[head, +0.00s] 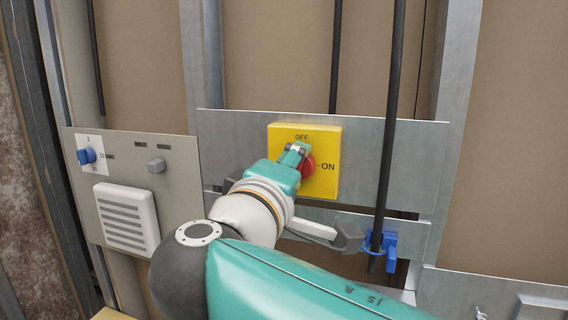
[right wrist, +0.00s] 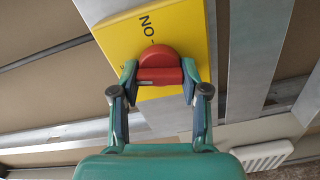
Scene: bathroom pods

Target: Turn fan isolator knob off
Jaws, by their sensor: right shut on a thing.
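The fan isolator is a yellow square box (head: 330,140) on a metal plate, marked OFF at the top and ON at the right. Its red knob (head: 308,167) is partly hidden by my right gripper (head: 297,152) in the head view. In the right wrist view my right gripper (right wrist: 159,74) has a finger on each side of the knob's red grip bar (right wrist: 159,75) and is shut on it. The bar lies across that picture, below the ON mark. Which mark the knob points to I cannot tell. My left gripper is not in view.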

